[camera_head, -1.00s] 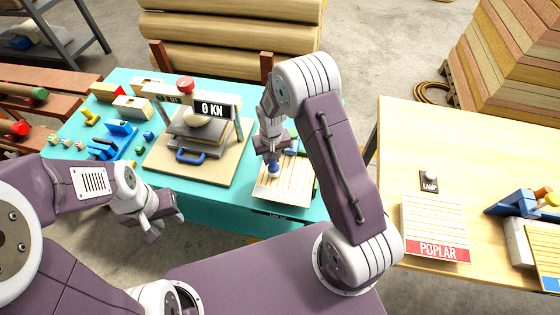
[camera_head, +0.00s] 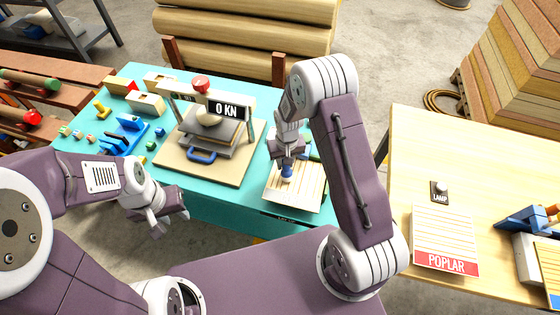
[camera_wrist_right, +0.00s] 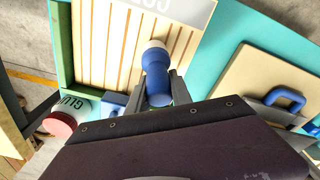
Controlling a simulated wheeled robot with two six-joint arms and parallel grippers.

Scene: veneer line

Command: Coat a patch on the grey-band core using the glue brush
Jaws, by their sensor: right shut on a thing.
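My right gripper (camera_head: 287,162) is shut on the glue brush, whose blue handle (camera_wrist_right: 157,82) points down over the slatted wooden core (camera_head: 297,196). The brush's pale end (camera_wrist_right: 154,50) is over the slats in the right wrist view; whether it touches them I cannot tell. The core also fills the upper left of that view (camera_wrist_right: 108,45), with a grey band (camera_wrist_right: 185,10) bearing partly cut-off letters along one edge. A white glue pot with a red lid (camera_wrist_right: 62,122) stands beside the core. My left gripper (camera_head: 166,222) is open and empty, off the teal table's front edge.
A press with a 0 KN display (camera_head: 229,110) stands left of the core on the teal table (camera_head: 215,205). Blue fixtures and small blocks lie further left. A pale table (camera_head: 405,135) at right holds a POPLAR board (camera_head: 445,235) and a lamp switch (camera_head: 439,188).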

